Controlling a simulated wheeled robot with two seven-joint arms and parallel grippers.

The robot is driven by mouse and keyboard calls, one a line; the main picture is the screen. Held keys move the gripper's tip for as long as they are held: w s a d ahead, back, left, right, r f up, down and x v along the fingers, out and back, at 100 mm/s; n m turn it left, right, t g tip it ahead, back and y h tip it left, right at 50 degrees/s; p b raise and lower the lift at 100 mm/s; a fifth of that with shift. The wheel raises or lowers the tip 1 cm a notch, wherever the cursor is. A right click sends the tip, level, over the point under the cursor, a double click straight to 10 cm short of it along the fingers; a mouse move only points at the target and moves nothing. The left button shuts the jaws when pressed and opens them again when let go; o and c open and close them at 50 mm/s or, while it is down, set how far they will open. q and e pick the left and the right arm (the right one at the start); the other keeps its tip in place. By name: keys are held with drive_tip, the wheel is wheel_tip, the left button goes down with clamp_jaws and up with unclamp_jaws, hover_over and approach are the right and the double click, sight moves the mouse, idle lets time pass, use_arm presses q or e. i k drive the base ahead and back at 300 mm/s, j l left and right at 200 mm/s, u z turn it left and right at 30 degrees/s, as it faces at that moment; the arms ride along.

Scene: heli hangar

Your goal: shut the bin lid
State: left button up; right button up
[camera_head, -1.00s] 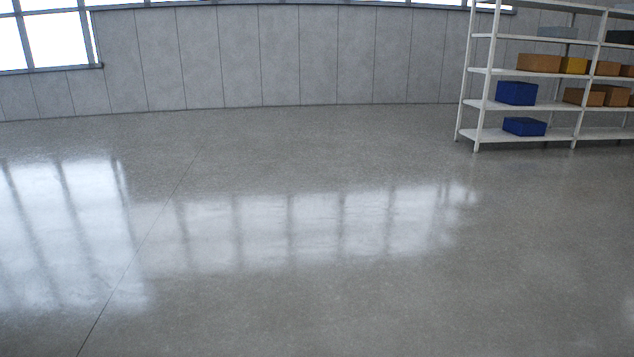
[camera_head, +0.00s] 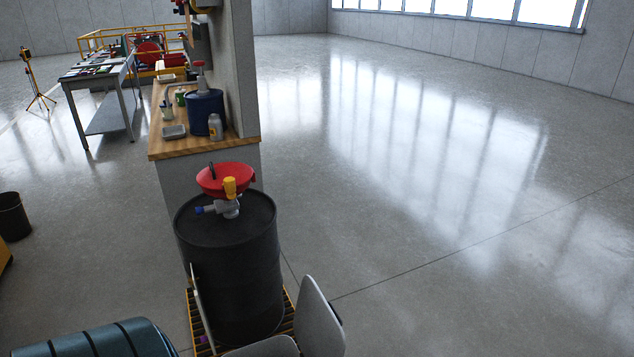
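A dark, open-topped bin (camera_head: 13,217) stands on the floor at the left edge, partly cut off by the frame. I see no lid on it. I cannot tell whether the red piece is a lid. Neither of my grippers is in view.
The drum stands on a slatted, yellow-edged base (camera_head: 199,322). Pale grey panels (camera_head: 318,318) and a teal ribbed object (camera_head: 112,341) are close at the bottom. A wood-topped counter (camera_head: 205,148) and a workbench (camera_head: 100,72) stand behind. The floor at right is clear.

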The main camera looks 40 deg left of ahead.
sight(317, 325)
drive_tip(key=i+l+u, duration=0.15)
drive_tip(key=u, duration=0.25)
drive_tip(key=i+l+u, duration=0.2)
drive_tip(key=u, duration=0.2)
drive_tip(key=i+l+u, duration=0.2)
drive_tip(key=u, duration=0.2)
drive_tip(key=i+l+u, duration=0.1)
drive_tip(key=l+u, duration=0.3)
drive_tip(key=i+l+u, duration=0.15)
drive_tip(key=l+u, duration=0.35)
drive_tip(key=i+l+u, duration=0.1)
drive_tip(key=l+u, duration=1.1)
drive_tip(key=l, duration=0.15)
